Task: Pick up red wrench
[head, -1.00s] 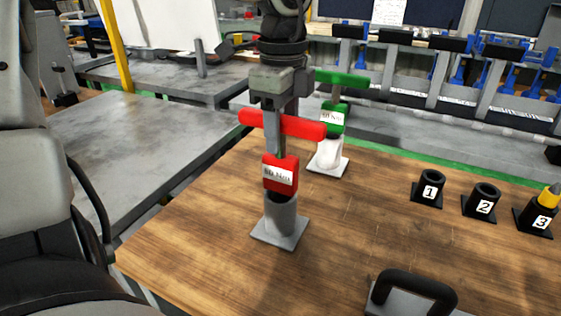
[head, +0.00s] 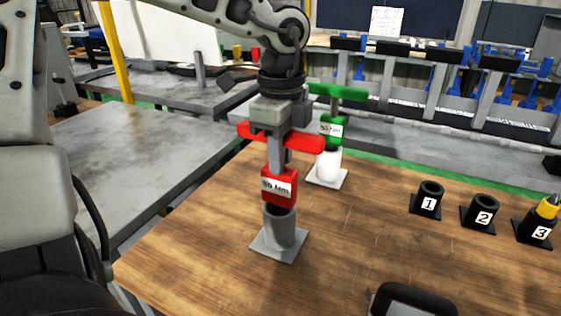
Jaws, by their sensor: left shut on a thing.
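The red wrench (head: 280,187) is upright, with a red crossbar on top and a red labelled body below. Its lower end is in the grey round holder (head: 279,232) on the table. My left gripper (head: 279,152) comes down from above and is shut on the red wrench near the crossbar. One finger covers part of the bar. My right gripper is out of view.
A green wrench (head: 331,128) stands in a white holder (head: 326,168) close behind. Black numbered holders (head: 427,199) stand to the right, one with a yellow-tipped tool (head: 549,206). A black handle (head: 412,299) is at the front edge. The wooden tabletop between is clear.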

